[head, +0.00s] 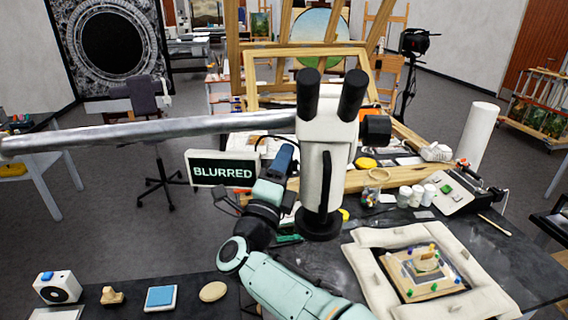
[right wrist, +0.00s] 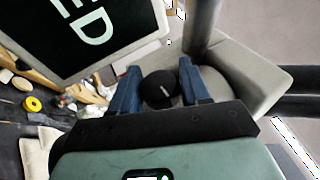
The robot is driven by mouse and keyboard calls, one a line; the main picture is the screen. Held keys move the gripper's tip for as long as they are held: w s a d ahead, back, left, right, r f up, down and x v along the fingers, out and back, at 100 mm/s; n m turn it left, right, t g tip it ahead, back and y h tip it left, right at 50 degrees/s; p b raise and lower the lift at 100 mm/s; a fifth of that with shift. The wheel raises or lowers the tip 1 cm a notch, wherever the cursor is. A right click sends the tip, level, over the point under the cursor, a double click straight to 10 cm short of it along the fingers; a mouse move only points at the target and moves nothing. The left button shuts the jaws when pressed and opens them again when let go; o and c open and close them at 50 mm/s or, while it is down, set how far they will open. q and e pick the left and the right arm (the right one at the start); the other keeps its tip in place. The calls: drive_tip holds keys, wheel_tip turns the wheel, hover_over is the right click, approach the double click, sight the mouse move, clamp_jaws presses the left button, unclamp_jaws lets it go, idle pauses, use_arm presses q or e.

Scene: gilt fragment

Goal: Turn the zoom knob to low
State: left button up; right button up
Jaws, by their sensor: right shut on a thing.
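The white stereo microscope (head: 322,165) hangs from a grey boom arm, with two black eyepieces at its top. My right gripper (head: 285,157) reaches up to the left side of its body. In the right wrist view, its blue fingers (right wrist: 160,85) stand on both sides of a round black knob (right wrist: 158,92) with a short white mark, and are shut on it. The knob is hidden in the head view. A sign (head: 222,172) left of the microscope reads "BLURRED". My left gripper is not in view.
The grey boom (head: 150,132) crosses the left half of the head view. Below right, a padded white frame (head: 372,290) surrounds a small panel with a gilt fragment (head: 427,265). Jars (head: 417,194) and a white roll (head: 478,132) stand behind it.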

drive_tip(key=shift+r+g+y, duration=0.2)
drive_tip(key=shift+g+y, duration=0.2)
drive_tip(key=shift+g, duration=0.1)
drive_tip(key=shift+n+g+y+p, duration=0.3)
drive_tip(key=shift+n+g+p, duration=0.3)
drive_tip(key=shift+g+p, duration=0.35)
drive_tip(key=shift+w+f+g, duration=0.1)
drive_tip(key=shift+w+g, duration=0.05)
drive_tip(key=shift+g, duration=0.5)
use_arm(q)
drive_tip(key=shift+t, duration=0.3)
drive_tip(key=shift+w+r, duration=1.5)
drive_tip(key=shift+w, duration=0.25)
use_arm(e)
drive_tip(key=shift+f+n+g+y, duration=0.1)
drive_tip(key=shift+n+g+y, duration=0.2)
drive_tip(key=shift+g+y, duration=0.15)
drive_tip(key=o, duration=0.9)
drive_tip(key=shift+o, duration=0.2)
